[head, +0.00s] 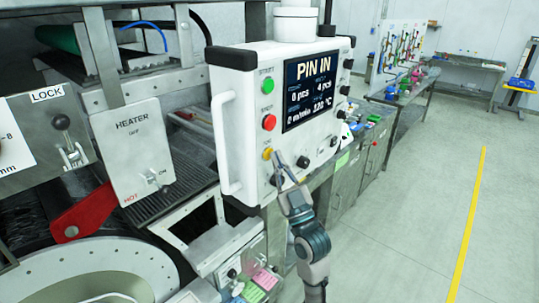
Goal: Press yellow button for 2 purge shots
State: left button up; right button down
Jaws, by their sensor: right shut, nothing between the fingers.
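The yellow button (267,153) is on the lower left of the white control panel's front face (240,110), below a red button (269,122) and a green button (267,86). I cannot tell whether the tips touch the panel. My left gripper is not in view.
A white handle (223,143) sticks out at the panel's left side. Black knobs (303,162) sit right of the gripper. A heater box (133,150) and red lever (83,212) are at left. The floor (410,200) at right is clear.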

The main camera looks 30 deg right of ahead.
jog(key=shift+w+a, duration=0.1)
jog(key=shift+w, duration=0.25)
dwell(0.6)
jog(key=shift+s, duration=0.1)
jog(key=shift+s+d, duration=0.3)
jog(key=shift+s, duration=0.35)
jog(key=shift+s+d+p, duration=0.2)
jog(key=shift+s+d, duration=0.15)
jog(key=shift+s, duration=0.45)
jog(key=shift+s+d+p, duration=0.2)
jog(key=shift+s+d, duration=0.1)
jog(key=shift+s, duration=0.45)
jog(key=shift+s+d+p, duration=0.2)
jog(key=shift+s+d, duration=0.15)
jog(key=shift+s, duration=0.45)
jog(key=shift+f, duration=0.1)
